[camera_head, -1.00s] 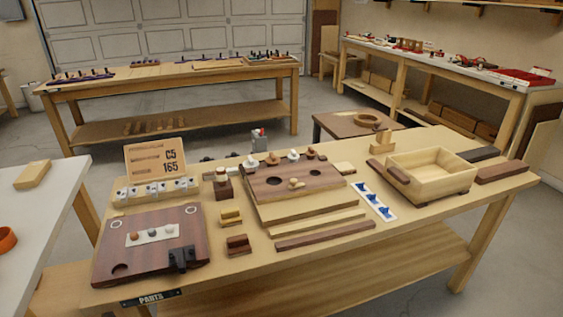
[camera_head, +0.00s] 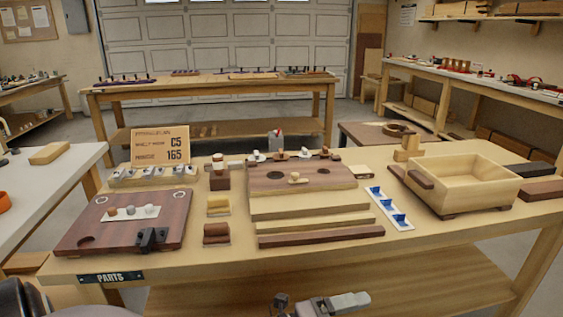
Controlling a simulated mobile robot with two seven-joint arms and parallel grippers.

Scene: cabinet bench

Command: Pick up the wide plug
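No single piece is plainly the wide plug. Small round plug-like pieces stand on a white strip (camera_head: 131,213) on the dark wooden board (camera_head: 165,217) at the bench's left: a tan one (camera_head: 112,211), a grey one (camera_head: 131,209) and a pale one (camera_head: 149,208). The board has round recesses and a black block (camera_head: 152,239) at its front edge. A grey gripper, seemingly my left (camera_head: 340,303), shows at the bottom edge, below and in front of the bench, away from these pieces. Its fingers are cut off and unclear. My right gripper is out of view.
A two-hole block (camera_head: 300,178) with knobs behind it is mid-bench, with wooden bars in front. Small brown and yellow blocks (camera_head: 216,233) stand beside it. An open wooden box (camera_head: 463,183) is at the right. A sign (camera_head: 160,147) stands behind the board.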

